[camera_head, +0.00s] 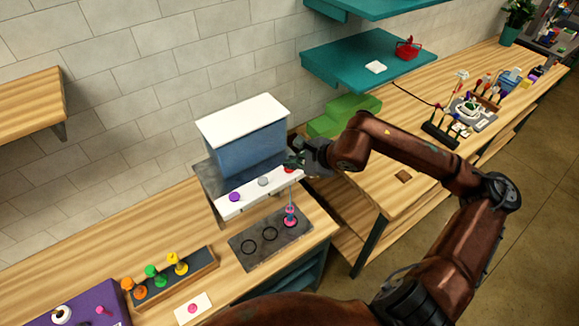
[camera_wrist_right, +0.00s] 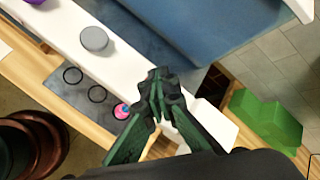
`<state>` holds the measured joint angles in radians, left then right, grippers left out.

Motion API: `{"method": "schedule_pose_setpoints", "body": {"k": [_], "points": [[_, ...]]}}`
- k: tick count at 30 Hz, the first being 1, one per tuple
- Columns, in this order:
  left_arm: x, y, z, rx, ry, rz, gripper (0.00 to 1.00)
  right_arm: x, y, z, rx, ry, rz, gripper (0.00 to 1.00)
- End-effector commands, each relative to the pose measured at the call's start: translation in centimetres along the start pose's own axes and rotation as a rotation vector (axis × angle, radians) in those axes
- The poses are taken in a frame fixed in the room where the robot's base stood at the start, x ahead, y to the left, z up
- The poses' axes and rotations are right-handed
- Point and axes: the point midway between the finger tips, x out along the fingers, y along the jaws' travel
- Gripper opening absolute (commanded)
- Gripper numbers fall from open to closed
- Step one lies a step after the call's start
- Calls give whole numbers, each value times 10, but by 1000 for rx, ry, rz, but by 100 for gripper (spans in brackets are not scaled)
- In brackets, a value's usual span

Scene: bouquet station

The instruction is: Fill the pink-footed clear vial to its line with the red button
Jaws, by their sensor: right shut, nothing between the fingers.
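The dispenser (camera_head: 243,150) has a blue body, a white top and a white front panel with purple, grey and red buttons. My right gripper (camera_head: 294,161) is shut and empty, its fingertips at the red button (camera_head: 290,170); contact is hard to judge. In the right wrist view the shut fingertips (camera_wrist_right: 159,84) cover the red button. The pink-footed vial (camera_head: 290,217) stands on the dark plate's right ring, below the red button. A thin pale vertical line shows above it. Its fill level and line are too small to read. My left gripper is out of view.
The dark plate (camera_head: 250,251) has two empty rings left of the vial. A rack (camera_head: 176,277) with orange, green and yellow pieces stands at front left, beside a white card (camera_head: 193,307) with a pink dot. A green block (camera_head: 342,115) lies right of the dispenser.

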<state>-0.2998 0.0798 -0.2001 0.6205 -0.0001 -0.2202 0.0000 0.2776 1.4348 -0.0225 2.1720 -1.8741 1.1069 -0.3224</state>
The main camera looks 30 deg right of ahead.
Motion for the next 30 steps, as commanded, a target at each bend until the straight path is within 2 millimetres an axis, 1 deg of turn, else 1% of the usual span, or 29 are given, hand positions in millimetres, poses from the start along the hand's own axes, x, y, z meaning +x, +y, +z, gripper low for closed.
{"method": "schedule_pose_setpoints", "body": {"k": [14,25,30], "points": [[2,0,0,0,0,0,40,1,1,-1,0,2,1,0],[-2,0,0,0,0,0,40,-12,-9,8,0,1,0,0],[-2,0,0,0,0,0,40,-13,-10,9,0,1,1,0]]}}
